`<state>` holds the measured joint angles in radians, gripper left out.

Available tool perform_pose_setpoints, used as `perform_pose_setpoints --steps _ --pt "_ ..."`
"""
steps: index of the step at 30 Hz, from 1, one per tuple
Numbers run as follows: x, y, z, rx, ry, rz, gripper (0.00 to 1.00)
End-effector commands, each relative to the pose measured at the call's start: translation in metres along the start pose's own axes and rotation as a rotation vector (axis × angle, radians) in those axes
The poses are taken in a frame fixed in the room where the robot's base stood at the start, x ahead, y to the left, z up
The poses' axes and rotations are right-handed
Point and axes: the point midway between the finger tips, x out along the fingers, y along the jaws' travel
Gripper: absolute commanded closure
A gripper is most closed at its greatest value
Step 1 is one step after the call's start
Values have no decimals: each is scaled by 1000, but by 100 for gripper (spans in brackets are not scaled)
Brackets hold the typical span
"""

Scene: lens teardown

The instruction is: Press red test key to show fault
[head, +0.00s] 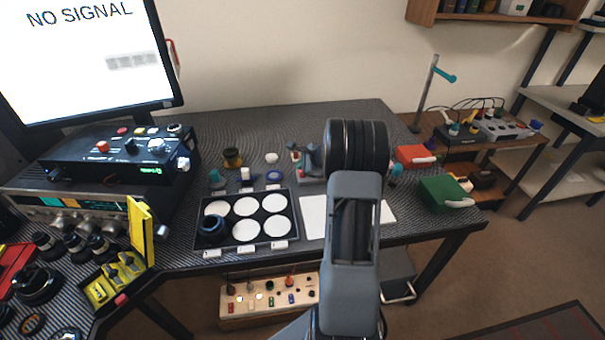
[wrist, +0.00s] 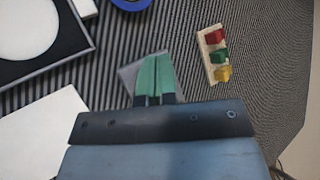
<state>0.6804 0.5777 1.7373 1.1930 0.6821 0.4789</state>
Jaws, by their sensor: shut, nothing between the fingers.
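In the wrist view a small pale block carries a red key (wrist: 213,36), a green key (wrist: 218,55) and a yellow key (wrist: 222,73) in a row. The red key is at the upper end. My gripper (wrist: 155,58) has green fingertips and is shut and empty. It is to the left of the key block, over a small grey square, and apart from the keys. In the head view my arm hides the gripper, and I cannot make out the red key clearly. The monitor (head: 90,85) reads "NO SIGNAL".
A black tray (head: 247,246) with white discs and a white sheet (head: 313,218) lie on the table. A blue ring (wrist: 131,3) lies above the gripper in the wrist view. A red box (head: 410,154) and green box (head: 437,193) are at the right.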

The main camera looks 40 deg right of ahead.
Motion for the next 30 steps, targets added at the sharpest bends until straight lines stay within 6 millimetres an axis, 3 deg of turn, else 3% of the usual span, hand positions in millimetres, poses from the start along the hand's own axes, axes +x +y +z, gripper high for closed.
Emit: perform_pose_setpoints --steps 8,21,30 --pt "-5 -4 4 -1 0 -1 100" --pt "-34 -25 25 -1 0 0 100" --pt "-35 -25 25 -1 0 0 100"
